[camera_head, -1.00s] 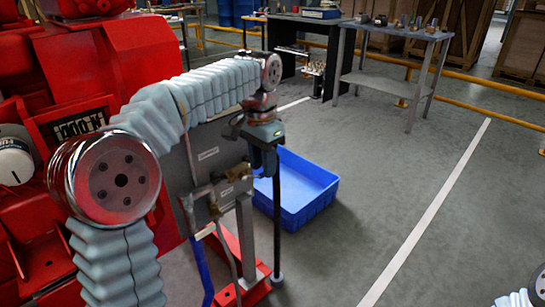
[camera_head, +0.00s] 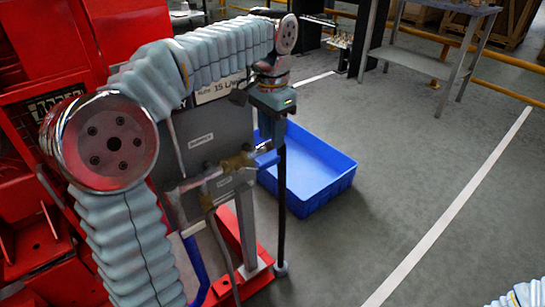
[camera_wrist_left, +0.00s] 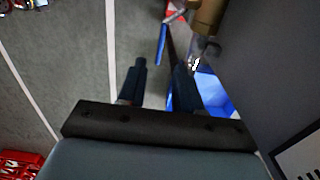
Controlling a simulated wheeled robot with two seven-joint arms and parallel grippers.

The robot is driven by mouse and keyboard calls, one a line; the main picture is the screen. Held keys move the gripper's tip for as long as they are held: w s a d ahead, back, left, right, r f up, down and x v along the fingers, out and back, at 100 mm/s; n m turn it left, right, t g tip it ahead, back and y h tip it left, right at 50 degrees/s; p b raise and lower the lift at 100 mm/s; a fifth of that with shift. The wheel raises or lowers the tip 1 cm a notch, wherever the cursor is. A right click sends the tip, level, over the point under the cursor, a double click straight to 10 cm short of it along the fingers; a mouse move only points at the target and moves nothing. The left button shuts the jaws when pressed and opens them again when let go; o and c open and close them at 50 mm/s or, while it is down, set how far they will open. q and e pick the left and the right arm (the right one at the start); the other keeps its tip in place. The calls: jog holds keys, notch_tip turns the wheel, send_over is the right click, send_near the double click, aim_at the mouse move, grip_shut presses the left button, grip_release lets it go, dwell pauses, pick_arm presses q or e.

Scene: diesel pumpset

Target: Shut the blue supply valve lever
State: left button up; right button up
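A brass valve (camera_head: 238,162) sits on the pipework in front of the grey panel (camera_head: 212,130); it also seems to show at the top of the left wrist view (camera_wrist_left: 207,15). A small bluish piece (camera_head: 264,147) at its right end may be the lever, but it is partly hidden and too small to be sure. My left gripper (camera_head: 273,128) points down just above and right of the valve, apart from it as far as I can tell. In the left wrist view its two dark fingers (camera_wrist_left: 160,78) stand apart with nothing between them. My right gripper is out of view.
A blue crate (camera_head: 345,178) stands on the floor behind the valve. A dark upright post (camera_head: 282,215) stands right of the panel. A blue hose (camera_head: 195,265) hangs below the pipework. The red machine (camera_head: 120,35) fills the left. Open floor lies to the right.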

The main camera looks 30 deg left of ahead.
aim_at(272, 159)
pick_arm(q)
notch_tip(272, 159, down, 6)
jog(key=shift+f+b, duration=0.25)
jog(key=shift+b, duration=0.15)
grip_shut()
dwell(1.2)
